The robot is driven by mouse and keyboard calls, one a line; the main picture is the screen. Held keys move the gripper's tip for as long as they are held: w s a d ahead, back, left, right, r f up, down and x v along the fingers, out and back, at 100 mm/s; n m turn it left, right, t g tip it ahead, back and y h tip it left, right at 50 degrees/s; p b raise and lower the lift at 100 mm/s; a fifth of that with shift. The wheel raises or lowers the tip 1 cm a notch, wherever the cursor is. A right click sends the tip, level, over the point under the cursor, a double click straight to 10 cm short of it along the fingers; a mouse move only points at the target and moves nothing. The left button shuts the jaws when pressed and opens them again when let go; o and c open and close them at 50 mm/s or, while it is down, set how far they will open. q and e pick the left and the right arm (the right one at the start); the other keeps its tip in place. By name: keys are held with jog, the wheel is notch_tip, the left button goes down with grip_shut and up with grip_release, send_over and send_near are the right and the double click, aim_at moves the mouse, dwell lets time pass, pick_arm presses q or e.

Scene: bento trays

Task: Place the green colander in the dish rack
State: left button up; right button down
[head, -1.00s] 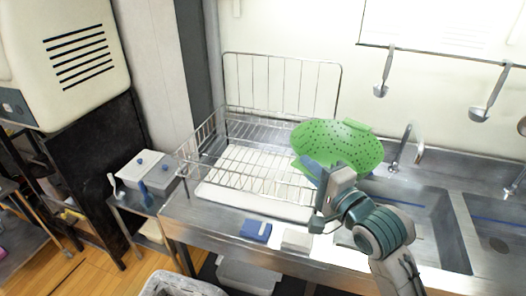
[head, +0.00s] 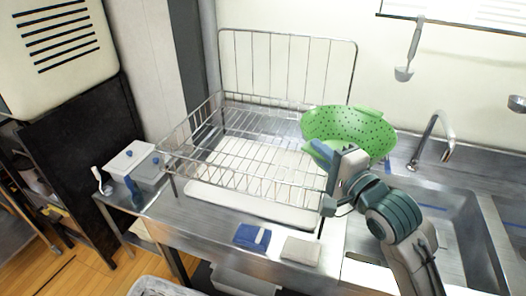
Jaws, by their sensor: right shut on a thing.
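The green colander (head: 350,130) is a perforated bowl with tab handles. It is held up at the right end of the dish rack, tilted with its inside partly showing. My right gripper (head: 335,165) is shut on the colander's near-left edge; the fingertips are partly hidden. The wire dish rack (head: 240,165) stands on the steel counter, with a tall back frame and a white tray (head: 255,204) under it. Its basket looks empty. The colander overlaps the rack's right end in the picture; I cannot tell whether they touch. My left gripper is not in view.
A blue sponge (head: 252,237) and a pale sponge (head: 301,250) lie at the counter's front edge. A faucet (head: 436,138) and sink (head: 440,225) are on the right. Ladles (head: 410,55) hang above. A white-lidded container (head: 132,160) stands on a side table at left.

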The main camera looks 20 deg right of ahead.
jog(key=shift+w+f, duration=0.2)
jog(key=shift+f, duration=0.4)
jog(key=shift+w, duration=0.5)
pick_arm(q)
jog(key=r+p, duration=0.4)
jog(key=p, duration=0.1)
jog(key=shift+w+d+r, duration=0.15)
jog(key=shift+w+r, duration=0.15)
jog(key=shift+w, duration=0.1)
pick_arm(e)
jog(key=w+a+f, duration=0.2)
jog(key=w+a, duration=0.2)
jog(key=w, duration=0.2)
jog(key=w+a+f, duration=0.3)
jog(key=w, duration=0.3)
jog(key=shift+w+a, duration=0.4)
